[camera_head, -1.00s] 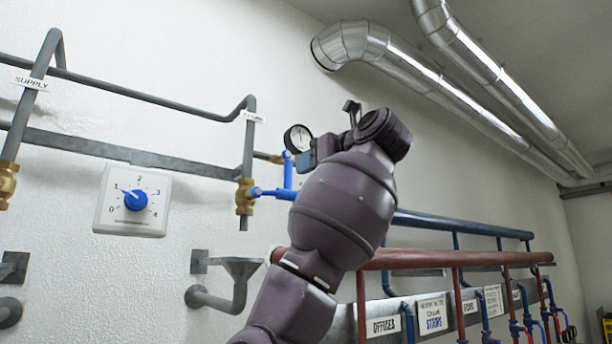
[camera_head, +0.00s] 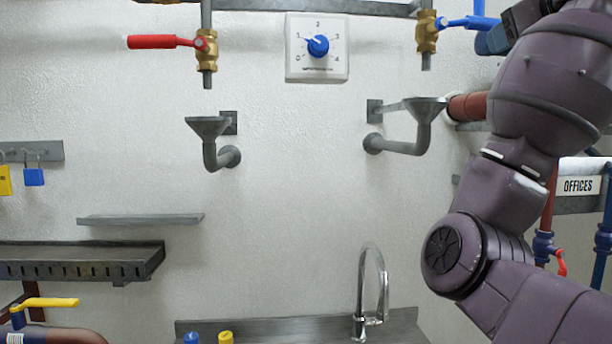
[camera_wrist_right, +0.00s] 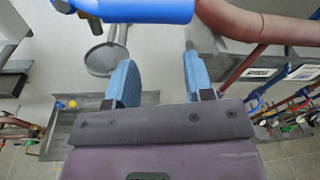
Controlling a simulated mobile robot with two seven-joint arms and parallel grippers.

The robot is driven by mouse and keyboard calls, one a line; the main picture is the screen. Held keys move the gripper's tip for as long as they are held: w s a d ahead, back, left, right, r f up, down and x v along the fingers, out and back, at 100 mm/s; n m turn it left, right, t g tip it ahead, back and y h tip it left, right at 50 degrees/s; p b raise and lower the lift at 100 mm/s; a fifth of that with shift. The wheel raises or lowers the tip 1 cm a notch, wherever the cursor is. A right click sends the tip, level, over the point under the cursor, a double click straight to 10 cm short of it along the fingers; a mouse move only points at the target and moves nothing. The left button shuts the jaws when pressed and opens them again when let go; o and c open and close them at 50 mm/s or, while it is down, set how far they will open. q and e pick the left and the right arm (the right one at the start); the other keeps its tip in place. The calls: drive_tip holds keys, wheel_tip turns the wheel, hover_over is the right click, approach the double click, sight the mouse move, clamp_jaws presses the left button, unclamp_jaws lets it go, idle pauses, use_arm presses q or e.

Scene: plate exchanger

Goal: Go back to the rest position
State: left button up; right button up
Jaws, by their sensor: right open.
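My right gripper (camera_head: 492,40) is at the top right of the head view, partly cut off and hidden by my purple wrist. In the right wrist view my right gripper (camera_wrist_right: 160,80) shows two blue fingers spread apart with nothing between them. The blue valve handle (camera_head: 470,22) on a brass valve (camera_head: 427,32) is close to the left of it in the head view; I cannot tell whether they touch. In the wrist view a thick blue pipe or handle (camera_wrist_right: 145,10) crosses above the fingertips. My left gripper is not in view.
A grey funnel drain (camera_head: 425,104) and a red pipe end (camera_head: 468,107) are close to my right arm. The dial (camera_head: 317,47), red-handled valve (camera_head: 165,42), shelf (camera_head: 140,219) and sink counter (camera_head: 290,327) with faucet (camera_head: 372,290) are farther left.

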drive_tip(key=w+d+f+n+g+h, duration=0.15)
drive_tip(key=f+n, duration=0.25)
drive_tip(key=f, duration=0.7)
drive_tip(key=w+f+n+g+h, duration=0.1)
drive_tip(key=w+f+n+g, duration=0.15)
drive_tip(key=f, duration=0.85)
drive_tip(key=s+f+n+g, duration=0.25)
drive_tip(key=f+n, duration=0.55)
drive_tip(key=f, duration=1.2)
drive_tip(key=s+a+f+n+g, duration=0.1)
drive_tip(key=s+f+n, duration=0.5)
drive_tip(key=f, duration=0.4)
drive_tip(key=s+a+f+n+g, duration=0.15)
drive_tip(key=s+f+n, duration=0.25)
drive_tip(key=s+f, duration=0.55)
drive_tip(key=s+a+f+n+g+y, duration=0.1)
drive_tip(key=s+a+f+n+g, duration=0.2)
drive_tip(key=s+f, duration=0.5)
drive_tip(key=s+a+f+n+g+y, duration=0.1)
drive_tip(key=s+a+f+n, duration=0.35)
drive_tip(key=s, duration=0.85)
drive_tip(key=w+d+f+n+t, duration=0.2)
drive_tip(key=w+f+t, duration=0.6)
drive_tip(key=f, duration=0.2)
drive_tip(key=shift+f, duration=0.2)
